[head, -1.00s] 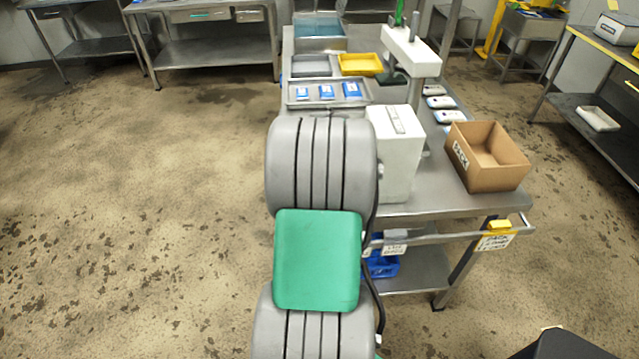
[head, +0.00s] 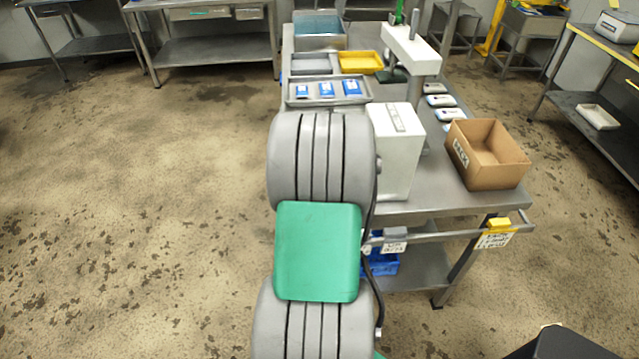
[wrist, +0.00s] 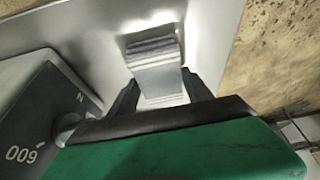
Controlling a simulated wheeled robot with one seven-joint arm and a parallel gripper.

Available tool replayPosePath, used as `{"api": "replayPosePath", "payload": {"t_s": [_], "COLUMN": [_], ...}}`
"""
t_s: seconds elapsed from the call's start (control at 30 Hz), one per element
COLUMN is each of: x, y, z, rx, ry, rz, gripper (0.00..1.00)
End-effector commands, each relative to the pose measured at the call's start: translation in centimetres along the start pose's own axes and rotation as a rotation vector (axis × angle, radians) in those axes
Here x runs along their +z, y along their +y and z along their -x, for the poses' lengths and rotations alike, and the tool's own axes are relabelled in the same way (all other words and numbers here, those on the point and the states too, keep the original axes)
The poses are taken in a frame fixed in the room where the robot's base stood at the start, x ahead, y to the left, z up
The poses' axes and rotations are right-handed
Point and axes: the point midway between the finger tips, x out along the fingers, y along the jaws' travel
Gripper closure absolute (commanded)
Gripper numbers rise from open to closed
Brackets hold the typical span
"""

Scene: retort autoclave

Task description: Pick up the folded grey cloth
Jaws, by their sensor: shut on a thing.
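The folded grey cloth (wrist: 156,52) shows in the wrist view as a small layered stack over a pale metal surface. My gripper (wrist: 159,79) has its two dark fingers on either side of the near part of the cloth and is shut on it. Whether the cloth is clear of the surface under it, I cannot tell. In the head view my own arm hides the gripper, and I cannot make out the cloth there.
The steel table (head: 440,207) carries a white machine (head: 397,160), an open cardboard box (head: 488,178), a grey tray (head: 303,102) with blue packs, and a yellow tray (head: 360,62). A blue crate (head: 382,264) stands on its lower shelf. Floor at left is clear.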

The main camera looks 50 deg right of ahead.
Motion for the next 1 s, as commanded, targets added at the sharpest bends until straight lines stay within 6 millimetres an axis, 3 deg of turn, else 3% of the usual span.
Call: {"api": "replayPosePath", "payload": {"t_s": [0.37, 0.57, 0.67, 0.83, 1.0], "x": [-0.1, -1.0, -0.8, 1.1, 5.1], "y": [0.0, 0.0, 0.2, 0.8, 1.6], "z": [0.2, 2.1, 4.6, 10.5, 14.3], "rx": [0.000, 0.001, 0.001, 0.003, 0.004], "ry": [0.002, 0.005, 0.007, 0.010, 0.006], "rz": [0.000, 0.000, -0.001, -0.001, -0.004], "gripper": [0.81, 0.81, 0.81, 0.81, 0.81]}}
